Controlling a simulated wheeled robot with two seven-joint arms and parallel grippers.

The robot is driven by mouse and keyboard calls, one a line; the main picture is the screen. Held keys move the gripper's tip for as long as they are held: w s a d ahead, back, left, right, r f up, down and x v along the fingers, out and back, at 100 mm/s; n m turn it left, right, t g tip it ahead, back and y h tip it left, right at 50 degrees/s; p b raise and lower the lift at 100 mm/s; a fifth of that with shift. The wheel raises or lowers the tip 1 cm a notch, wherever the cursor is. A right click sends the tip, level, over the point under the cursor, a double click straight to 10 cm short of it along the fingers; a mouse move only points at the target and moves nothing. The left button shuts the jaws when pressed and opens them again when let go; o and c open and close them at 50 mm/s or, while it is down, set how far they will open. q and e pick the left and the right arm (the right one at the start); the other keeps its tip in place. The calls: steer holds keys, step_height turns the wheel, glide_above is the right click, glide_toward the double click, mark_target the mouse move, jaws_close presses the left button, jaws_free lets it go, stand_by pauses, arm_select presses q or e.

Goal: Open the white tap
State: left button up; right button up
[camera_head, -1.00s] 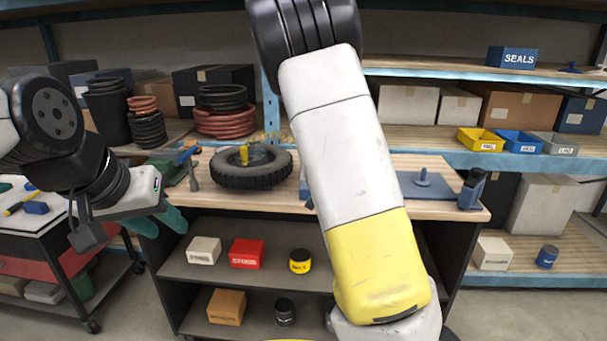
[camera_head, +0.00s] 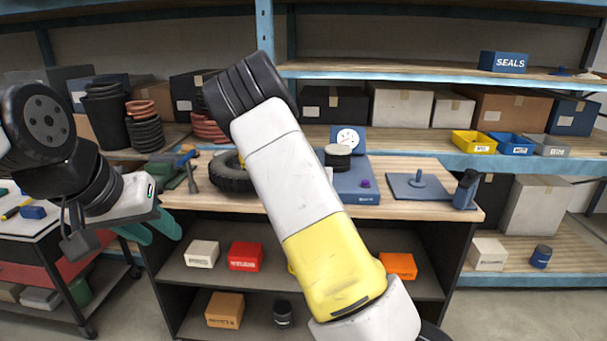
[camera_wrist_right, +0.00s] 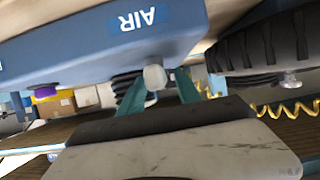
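The white tap (camera_wrist_right: 155,77) shows in the right wrist view as a pale round knob at the edge of the blue box marked AIR (camera_wrist_right: 95,45). My right gripper (camera_wrist_right: 160,88) is open, with one teal finger on each side of the knob. I cannot tell whether either finger touches it. In the head view the blue box (camera_head: 355,185) stands on the bench, and my right arm hides the right gripper and the tap. My left gripper (camera_head: 152,230) is open and empty, left of the bench.
A tyre (camera_head: 230,172) lies on the wooden bench (camera_head: 410,205), partly behind my right arm; it shows close by in the wrist view (camera_wrist_right: 270,45). A gauge (camera_head: 348,139) and black-and-white discs (camera_head: 338,155) are at the blue box. A blue plate with a peg (camera_head: 418,186) stands to the right.

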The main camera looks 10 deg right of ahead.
jaws_close()
steer(key=shift+d+n+y, duration=0.1)
steer(key=shift+n+y, duration=0.2)
steer(key=shift+y, duration=0.2)
steer(key=n+y, duration=0.3)
steer(key=shift+d+t, duration=0.1)
steer(key=shift+t, duration=0.2)
steer(key=n+y, duration=0.3)
steer(key=n+g+y, duration=0.1)
steer(key=y, duration=0.1)
steer(key=shift+a, duration=0.25)
steer(key=n+g+y, duration=0.1)
steer(key=n+y, duration=0.1)
steer(key=n+g+y, duration=0.1)
steer(key=n+y, duration=0.1)
steer(key=shift+a+g, duration=0.2)
steer(key=shift+g, duration=0.1)
steer(key=shift+s+a+n+g+y, duration=0.1)
steer(key=shift+n+g+y, duration=0.65)
steer(key=shift+n+g, duration=0.45)
steer(key=shift+s+a+n+g+y, duration=0.1)
steer(key=shift+n+g+y, duration=0.65)
steer(key=shift+n+g, duration=0.4)
